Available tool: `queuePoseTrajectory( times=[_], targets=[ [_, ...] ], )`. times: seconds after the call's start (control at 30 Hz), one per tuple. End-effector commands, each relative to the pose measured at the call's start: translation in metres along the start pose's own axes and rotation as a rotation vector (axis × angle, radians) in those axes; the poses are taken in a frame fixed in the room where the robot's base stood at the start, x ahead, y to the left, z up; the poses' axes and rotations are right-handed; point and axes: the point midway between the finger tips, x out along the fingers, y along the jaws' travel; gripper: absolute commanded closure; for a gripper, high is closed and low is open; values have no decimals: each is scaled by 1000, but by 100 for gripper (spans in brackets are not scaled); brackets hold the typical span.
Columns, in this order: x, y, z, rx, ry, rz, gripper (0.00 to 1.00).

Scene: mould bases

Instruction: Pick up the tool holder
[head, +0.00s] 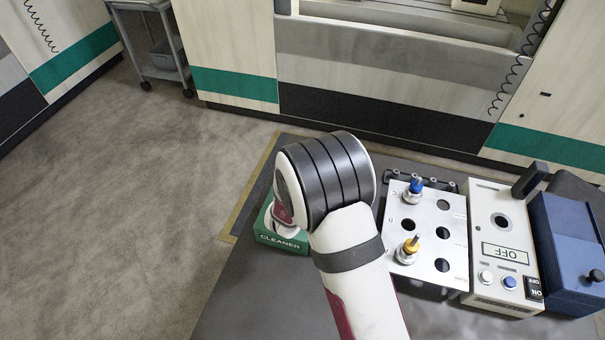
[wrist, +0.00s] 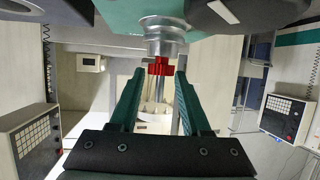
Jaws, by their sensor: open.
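In the wrist view, my gripper (wrist: 159,73) is open, with its two dark green fingers apart. A tool holder with a red ring (wrist: 158,68) shows between and just beyond the fingertips. A silver flanged part (wrist: 162,30) is above the ring, against a teal body (wrist: 120,14). A pale shaft shows below the ring, between the fingers. Contact with the fingers cannot be told. In the head view, a blue tool holder (head: 415,188) and a yellow one (head: 410,250) stand in a white holed plate (head: 425,218). My gripper is out of the head view.
A green cleaner box (head: 279,236) is partly behind my arm. A switch box marked OFF (head: 505,225) and a blue box (head: 565,250) stand right of the plate. Keypad panels (wrist: 27,138) (wrist: 284,115) are at both sides in the wrist view. The floor at left is clear.

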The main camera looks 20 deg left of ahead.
Motion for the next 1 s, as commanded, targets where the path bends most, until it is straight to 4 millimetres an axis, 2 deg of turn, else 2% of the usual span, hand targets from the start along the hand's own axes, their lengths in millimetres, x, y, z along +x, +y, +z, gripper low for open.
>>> queuePoseTrajectory(
  times=[0.23,0.5,1.0],
  targets=[
    [4,0,0,0,0,-1,53],
    [4,0,0,0,-1,-1,100],
    [4,0,0,0,0,-1,100]
  ],
)
